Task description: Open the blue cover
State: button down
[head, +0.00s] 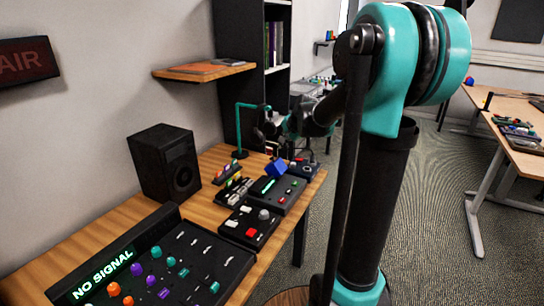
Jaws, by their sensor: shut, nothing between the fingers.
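The blue cover (277,168) is a small blue boxy piece near the back edge of a black control box (290,199) on the wooden desk. It looks tilted; I cannot tell how far open it is. My gripper (268,136) is small and dark in the head view, above and slightly left of the cover, at the end of my teal and black arm. It is shut and empty. It appears apart from the cover, but the distance in depth is unclear. Its fingertips are hard to make out.
Nearby on the desk (85,240) are a box with a red button (250,227), a small rack (233,190), a black speaker (165,161) and a large "NO SIGNAL" panel (160,270). A teal stand (239,128) rises close to my gripper. A shelf (204,71) hangs above.

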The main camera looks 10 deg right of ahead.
aim_at(274, 163)
jog(key=shift+n+t, duration=0.5)
jog(key=shift+n, duration=0.3)
jog(key=x, duration=0.8)
jog(key=s+f+x, duration=0.1)
jog(key=x, duration=0.3)
jog(key=shift+w+d, duration=0.1)
jog(key=shift+d, duration=0.05)
jog(key=shift+w+a+g+h, duration=0.25)
jog(key=shift+a+g+h, duration=0.05)
jog(key=shift+h, duration=0.1)
jog(key=shift+w+a+h, duration=0.2)
jog(key=shift+a+h, duration=0.1)
jog(key=shift+w+a+n+g+h, duration=0.25)
jog(key=shift+a+n+g+h, duration=0.05)
jog(key=shift+a+g, duration=0.1)
jog(key=w+a+f+n+g+h, duration=0.1)
jog(key=w+a+f+g+h, duration=0.1)
jog(key=a, duration=0.3)
jog(key=shift+w+f+g+h, duration=0.35)
jog(key=shift+w+g+h, duration=0.15)
jog(key=shift+w+h, duration=0.35)
